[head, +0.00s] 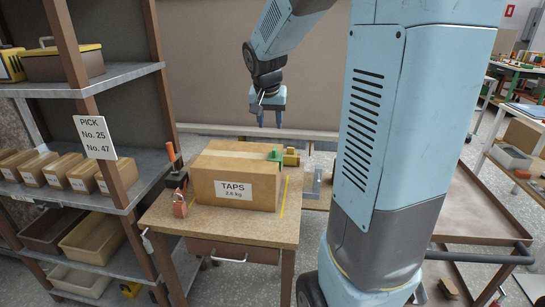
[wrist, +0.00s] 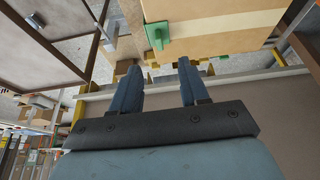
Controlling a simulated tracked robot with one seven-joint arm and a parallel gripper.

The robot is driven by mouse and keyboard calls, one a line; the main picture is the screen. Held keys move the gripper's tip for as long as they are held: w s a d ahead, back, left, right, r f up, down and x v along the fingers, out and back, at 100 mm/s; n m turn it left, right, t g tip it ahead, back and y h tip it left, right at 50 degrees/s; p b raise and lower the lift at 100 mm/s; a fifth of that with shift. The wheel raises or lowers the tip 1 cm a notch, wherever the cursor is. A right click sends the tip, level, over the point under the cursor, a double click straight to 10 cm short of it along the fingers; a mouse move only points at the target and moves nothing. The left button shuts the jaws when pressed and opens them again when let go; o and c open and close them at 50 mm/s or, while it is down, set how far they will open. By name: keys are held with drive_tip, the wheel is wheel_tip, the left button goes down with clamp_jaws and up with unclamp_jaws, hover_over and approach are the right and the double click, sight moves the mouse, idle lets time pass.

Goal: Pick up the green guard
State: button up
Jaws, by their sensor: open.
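The green guard (head: 275,153) sits at the top right edge of a cardboard box (head: 232,193) labelled TAPS. The box stands on a small wooden workbench (head: 262,228). My gripper (head: 270,122) is open and empty, above and behind the box, fingers pointing down. In the wrist view the green guard (wrist: 157,34) shows just beyond the gap between my fingertips (wrist: 158,66), on the box's edge. The fingers are apart from it.
Shelves with boxes and bins (head: 75,215) are at left. A brown panel (head: 215,60) rises behind the bench.

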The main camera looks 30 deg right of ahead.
drive_tip(key=w+f, duration=0.1)
hover_over(274, 149)
drive_tip(key=s+a, duration=0.2)
wheel_tip(274, 149, down, 7)
drive_tip(key=shift+d+f, duration=0.15)
drive_tip(key=shift+f, duration=0.05)
drive_tip(key=shift+d+x, duration=0.2)
drive_tip(key=shift+x, duration=1.15)
drive_tip(key=shift+d+x, duration=0.15)
drive_tip(key=shift+x, duration=1.15)
drive_tip(key=shift+w+r, duration=0.15)
drive_tip(key=shift+w, duration=0.05)
drive_tip(key=shift+c, duration=0.4)
clamp_jaws()
